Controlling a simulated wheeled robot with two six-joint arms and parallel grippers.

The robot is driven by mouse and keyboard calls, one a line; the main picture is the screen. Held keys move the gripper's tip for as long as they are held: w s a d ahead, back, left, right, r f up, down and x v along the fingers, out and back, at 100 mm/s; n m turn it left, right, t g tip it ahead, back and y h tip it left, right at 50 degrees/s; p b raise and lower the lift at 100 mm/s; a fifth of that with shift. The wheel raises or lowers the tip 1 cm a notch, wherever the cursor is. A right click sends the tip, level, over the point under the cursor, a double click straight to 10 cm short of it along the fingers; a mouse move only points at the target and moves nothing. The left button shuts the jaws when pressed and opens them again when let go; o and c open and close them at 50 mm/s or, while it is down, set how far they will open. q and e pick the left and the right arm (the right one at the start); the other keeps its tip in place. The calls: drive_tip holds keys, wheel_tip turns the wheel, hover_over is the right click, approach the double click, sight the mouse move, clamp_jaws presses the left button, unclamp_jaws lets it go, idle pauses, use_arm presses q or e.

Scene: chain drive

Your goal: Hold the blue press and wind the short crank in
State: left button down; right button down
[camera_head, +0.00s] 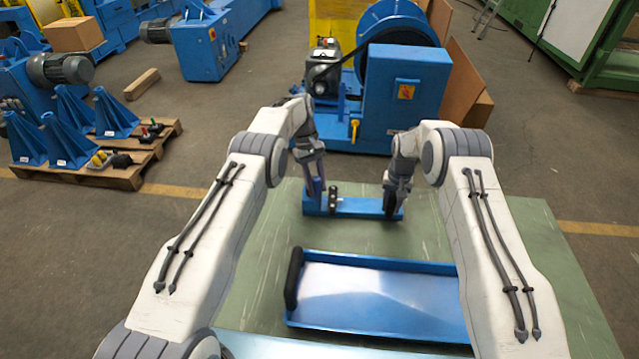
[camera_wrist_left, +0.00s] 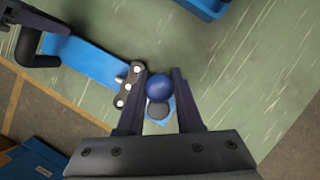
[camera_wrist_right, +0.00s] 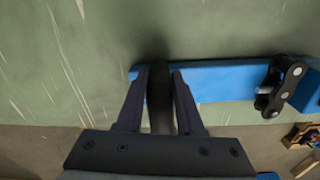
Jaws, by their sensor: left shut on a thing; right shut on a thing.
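The blue chain fixture (camera_head: 355,207) lies on the green table top. My left gripper (camera_head: 317,190) is at its left end. In the left wrist view, its fingers are on either side of a round blue knob (camera_wrist_left: 158,88), which looks like the top of the press. A dark chain piece (camera_wrist_left: 128,85) with pale pins stands beside it on the fixture; it also shows in the right wrist view (camera_wrist_right: 280,85). My right gripper (camera_head: 391,203) is at the fixture's right end, shut on a black upright crank handle (camera_wrist_right: 159,95). The crank's arm is hidden.
A blue tray (camera_head: 380,295) with a black roller-like grip (camera_head: 293,278) at its left end lies nearer me on the table. Green table (camera_head: 540,245) is bare to the right. A large blue machine (camera_head: 405,95) stands behind the table. A pallet with blue brackets (camera_head: 75,115) is at the left.

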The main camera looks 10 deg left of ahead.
use_arm(q)
drive_tip(key=shift+s+a+m+y, duration=0.1)
drive_tip(key=shift+a+m+y, duration=0.25)
drive_tip(key=shift+m, duration=0.35)
drive_tip(key=c, duration=0.6)
unclamp_jaws()
wheel_tip(320, 180, up, 10)
drive_tip(key=shift+r, duration=0.1)
